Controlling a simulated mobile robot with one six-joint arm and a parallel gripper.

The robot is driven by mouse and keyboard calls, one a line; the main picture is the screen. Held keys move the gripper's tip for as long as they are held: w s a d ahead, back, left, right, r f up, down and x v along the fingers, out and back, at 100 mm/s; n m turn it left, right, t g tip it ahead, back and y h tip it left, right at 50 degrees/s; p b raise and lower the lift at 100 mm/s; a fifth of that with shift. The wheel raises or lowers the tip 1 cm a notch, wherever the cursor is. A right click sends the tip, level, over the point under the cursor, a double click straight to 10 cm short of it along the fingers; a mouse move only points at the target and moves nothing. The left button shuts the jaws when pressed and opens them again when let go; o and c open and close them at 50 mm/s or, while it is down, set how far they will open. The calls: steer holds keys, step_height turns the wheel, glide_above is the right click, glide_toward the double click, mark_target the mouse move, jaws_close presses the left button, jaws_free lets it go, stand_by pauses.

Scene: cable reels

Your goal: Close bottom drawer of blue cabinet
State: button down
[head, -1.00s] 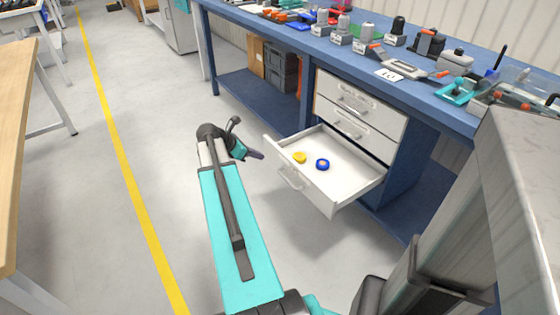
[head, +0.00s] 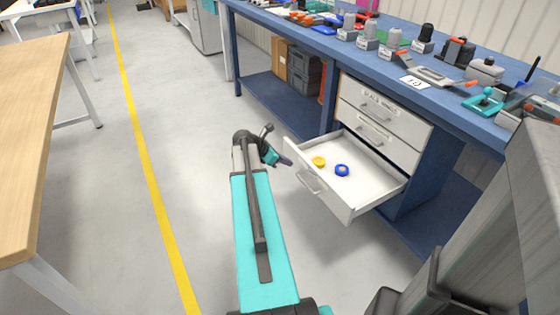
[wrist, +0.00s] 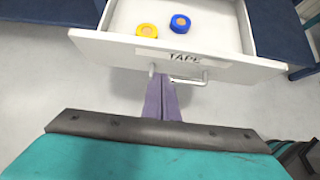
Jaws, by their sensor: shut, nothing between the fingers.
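The blue cabinet (head: 428,180) under the workbench has white drawer fronts. Its bottom drawer (head: 365,187) is pulled far out, and the drawers above it are shut. The drawer holds a yellow tape roll (head: 319,161) and a blue tape roll (head: 342,170). In the wrist view the drawer front (wrist: 225,68) carries a TAPE label and a bar handle (wrist: 186,80). My gripper (head: 288,162) is shut and empty, just left of the drawer front in the head view. In the wrist view its purple fingers (wrist: 162,100) point at the front near the handle's left end; I cannot tell whether they touch.
The blue workbench (head: 395,75) above carries tools and small devices. Dark grey crates (head: 304,72) and a cardboard box (head: 279,58) stand on its lower shelf. A wooden table (head: 30,130) is at the left. The floor between, with a yellow line, is clear.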

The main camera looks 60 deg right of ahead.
mark_target(305, 163)
steer(key=shift+s+d+f+b, duration=0.15)
steer(key=shift+s+d+f, duration=0.35)
steer(key=shift+d, duration=0.4)
steer(key=shift+s+d+f+b, duration=0.1)
steer(key=shift+s+d+f, duration=0.25)
steer(key=shift+s+d, duration=0.5)
steer(key=shift+s+d+f+b, duration=0.15)
steer(key=shift+s+d+f, duration=0.3)
steer(key=shift+d, duration=0.55)
steer(key=shift+a+r, duration=0.1)
steer(key=shift+a, duration=0.25)
steer(key=shift+d, duration=0.45)
